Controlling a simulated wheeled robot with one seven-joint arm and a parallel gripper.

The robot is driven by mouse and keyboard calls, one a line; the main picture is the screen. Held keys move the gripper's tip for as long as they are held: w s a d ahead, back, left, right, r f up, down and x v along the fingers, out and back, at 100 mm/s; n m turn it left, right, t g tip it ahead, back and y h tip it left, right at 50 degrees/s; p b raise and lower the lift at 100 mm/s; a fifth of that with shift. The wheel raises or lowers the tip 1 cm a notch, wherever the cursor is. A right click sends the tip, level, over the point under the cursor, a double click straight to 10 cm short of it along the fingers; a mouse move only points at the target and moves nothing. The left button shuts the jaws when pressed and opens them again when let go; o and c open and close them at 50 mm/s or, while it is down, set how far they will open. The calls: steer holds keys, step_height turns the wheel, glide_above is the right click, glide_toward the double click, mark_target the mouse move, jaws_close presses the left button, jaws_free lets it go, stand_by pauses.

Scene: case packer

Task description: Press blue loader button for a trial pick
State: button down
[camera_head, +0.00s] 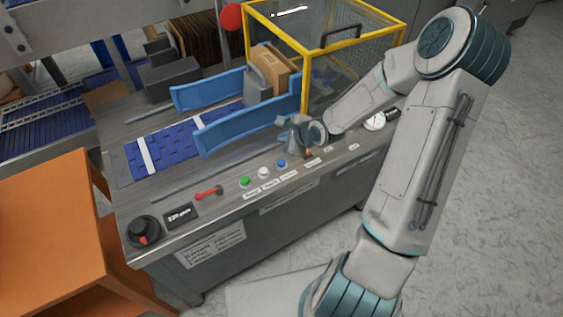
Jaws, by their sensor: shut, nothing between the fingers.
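Small white labels lie in front of the buttons. My gripper (306,152) is at the worktop just right of the blue button, apart from it in the picture. Its fingers point down and are small and partly hidden by the wrist. It is shut and holds nothing that I can see. The blue button is in plain view.
A red-handled lever (209,192), a small display (181,214) and a black knob with red (142,232) are further left. Blue guide rails (240,132) flank a blue conveyor (170,150).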

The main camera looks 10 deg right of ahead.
steer(key=b, duration=0.8)
glide_above(284, 163)
step_height(284, 163, down, 8)
steer(key=shift+s+r, duration=0.1)
steer(key=shift+f, duration=0.4)
stand_by(1.2)
steer(key=shift+f, duration=0.4)
